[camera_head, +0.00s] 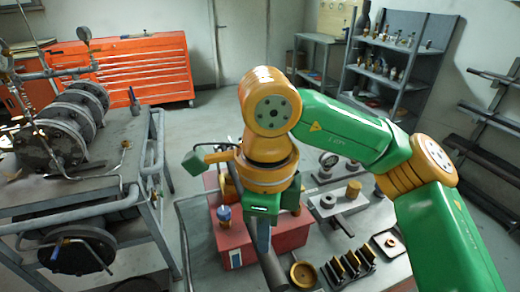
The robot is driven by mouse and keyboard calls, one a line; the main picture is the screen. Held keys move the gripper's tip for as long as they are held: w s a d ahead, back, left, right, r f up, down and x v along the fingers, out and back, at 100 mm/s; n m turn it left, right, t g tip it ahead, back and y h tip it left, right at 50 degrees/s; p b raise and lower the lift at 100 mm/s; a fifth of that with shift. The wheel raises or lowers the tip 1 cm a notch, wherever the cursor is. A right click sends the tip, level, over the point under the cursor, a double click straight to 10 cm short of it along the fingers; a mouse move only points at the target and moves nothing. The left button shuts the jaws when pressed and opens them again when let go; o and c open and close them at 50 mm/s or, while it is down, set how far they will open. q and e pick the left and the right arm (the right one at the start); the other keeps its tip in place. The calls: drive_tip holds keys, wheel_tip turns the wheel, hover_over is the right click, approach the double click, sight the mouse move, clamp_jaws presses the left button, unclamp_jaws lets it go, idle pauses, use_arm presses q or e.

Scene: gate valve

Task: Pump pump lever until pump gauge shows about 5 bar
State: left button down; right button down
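A red box-shaped unit (290,238), which looks like the pump, stands on the bench under my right arm. A dark bar (270,268), possibly the pump lever, slants down in front of it. My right gripper (262,226) points down over the red unit at the bar's upper end. Whether its fingers are around the bar or only in front of it I cannot tell. A round dial gauge (328,160) stands on the bench behind; its reading is too small to tell, and I cannot tell whether it is the pump gauge. My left gripper is not in view.
A steel rig (70,130) with discs, pipes and a small gauge (84,34) stands on a cart at left. A slotted black holder (348,268), a brass dish (303,274) and a small tray (389,243) lie right of the red unit. An orange cabinet (150,65) is behind.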

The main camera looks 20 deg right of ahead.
drive_tip(key=shift+w, duration=0.1)
drive_tip(key=shift+p, duration=0.35)
wheel_tip(320, 180, up, 6)
drive_tip(key=p, duration=0.5)
drive_tip(key=shift+r+p, duration=0.1)
drive_tip(key=shift+p, duration=0.3)
drive_tip(key=shift+r+p, duration=0.35)
drive_tip(key=shift+r, duration=0.05)
drive_tip(key=shift+f+b, duration=0.35)
drive_tip(key=shift+b, duration=0.05)
drive_tip(key=shift+f, duration=0.1)
drive_tip(key=shift+f+b, duration=0.45)
drive_tip(key=shift+b, duration=0.05)
